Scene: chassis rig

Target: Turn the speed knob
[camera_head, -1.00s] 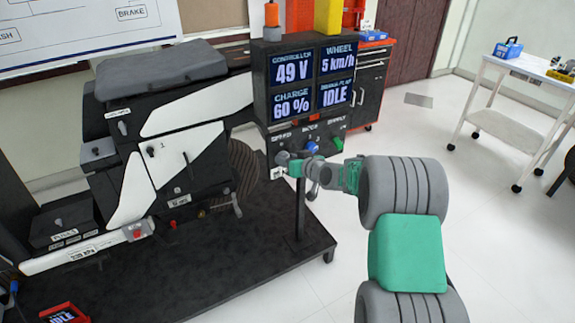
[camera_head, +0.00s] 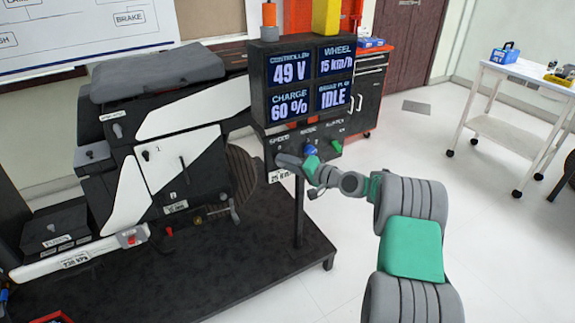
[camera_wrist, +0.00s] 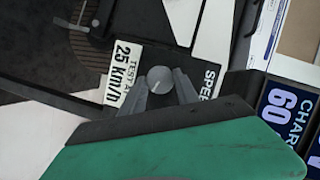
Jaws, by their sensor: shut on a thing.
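The speed knob (camera_wrist: 159,80) is a round grey knob with a light pointer line, seen in the wrist view beside a partly hidden SPEED label. My gripper (camera_wrist: 160,84) has one finger on each side of it and is shut on it. In the head view my gripper (camera_head: 285,160) reaches the left end of the control panel from the right and mostly hides the knob. The display (camera_head: 315,82) above the panel reads 49 V, wheel 15 km/h, charge 60 % and IDLE. A white label (camera_wrist: 124,68) by the knob reads TEST AT 25 km/h.
A blue knob (camera_head: 310,149) and a green knob (camera_head: 336,146) sit to the right on the same panel, close to my gripper. The vehicle rig (camera_head: 150,150) stands on a dark platform at left. A white cart (camera_head: 515,130) stands at right, with open floor between.

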